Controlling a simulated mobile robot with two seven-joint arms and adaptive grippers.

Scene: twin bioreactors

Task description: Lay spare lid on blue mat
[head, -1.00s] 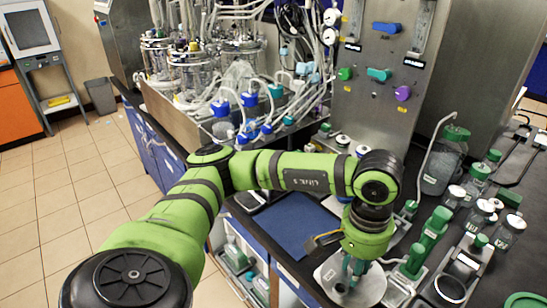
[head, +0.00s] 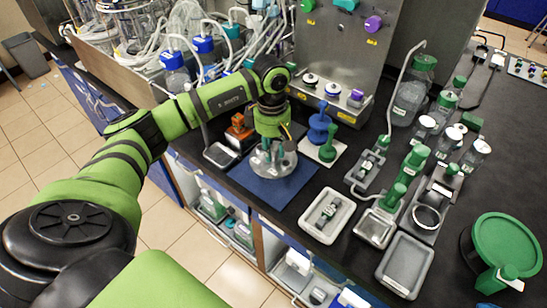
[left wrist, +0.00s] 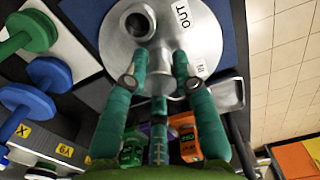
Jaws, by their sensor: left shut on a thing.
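The spare lid is a round steel disc with ports; in the head view the lid (head: 284,168) is small and partly hidden under my left gripper (head: 272,150). The left wrist view shows the lid (left wrist: 200,22) close up, with OUT and IN labels, and my left gripper (left wrist: 160,68) shut on it with teal fingers. The lid is over the blue mat (head: 282,192), which also shows at the edge of the lid in the wrist view (left wrist: 228,30). I cannot tell whether the lid touches the mat. My right gripper is not in view.
An orange device (head: 239,130) and a small scale (head: 221,155) stand left of the mat. A blue dumbbell-shaped part (head: 319,125) and a green one (head: 328,150) stand right of it. A white tray (head: 327,214) lies nearer. Tubed vessels are behind.

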